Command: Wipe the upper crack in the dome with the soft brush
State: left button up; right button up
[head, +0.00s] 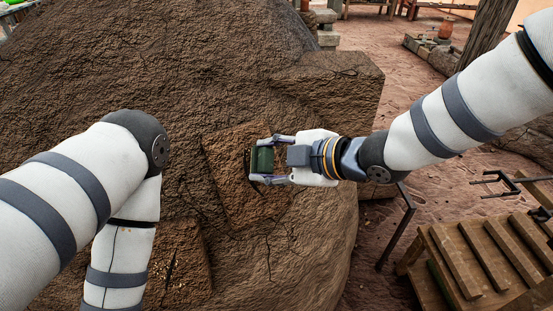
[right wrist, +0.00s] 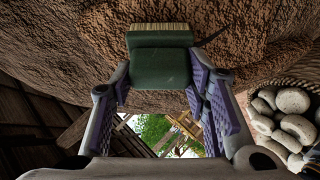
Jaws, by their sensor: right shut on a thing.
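The mud dome (head: 130,70) fills the left and middle of the head view. A raised rectangular patch (head: 222,165) on it is where the upper crack seems to be; the brush and fingers cover most of this spot. My right gripper (head: 268,160) is shut on the soft brush (head: 261,160), a green block. In the right wrist view the brush (right wrist: 160,65) has pale bristles pointing at the mud surface, close to it; I cannot tell if they touch. A dark line (right wrist: 212,37) shows just right of the bristles. My left gripper is out of view; only its arm shows.
A lower patch with a dark crack (head: 171,268) lies near my left arm. A wooden slatted stand (head: 485,260) and metal bars are at the lower right. A basket of pale stones (right wrist: 290,115) shows in the right wrist view. Open ground lies right of the dome.

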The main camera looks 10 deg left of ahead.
jog(key=shift+s+a+p, duration=0.3)
jog(key=shift+s+a, duration=0.45)
jog(key=shift+a, duration=0.25)
jog(key=shift+s+a+r, duration=0.15)
jog(key=shift+s+a, duration=0.1)
jog(key=shift+s, duration=0.05)
jog(key=shift+s+a+p, duration=0.45)
jog(key=shift+s+a, duration=0.2)
jog(key=shift+a, duration=0.15)
jog(key=shift+s+a, duration=0.2)
jog(key=shift+a, duration=0.15)
jog(key=shift+w+a+r, duration=0.3)
jog(key=shift+w+r, duration=0.2)
jog(key=shift+r, duration=0.05)
jog(key=shift+w+d+f+b, duration=0.1)
jog(key=shift+w+d+b, duration=0.2)
jog(key=shift+w+d, duration=0.85)
jog(key=shift+d, duration=0.3)
jog(key=shift+w+d+f+b, duration=0.1)
jog(key=shift+w+d+b, duration=0.45)
jog(key=shift+w+d, duration=0.7)
jog(key=shift+d, duration=0.2)
jog(key=shift+r, duration=0.2)
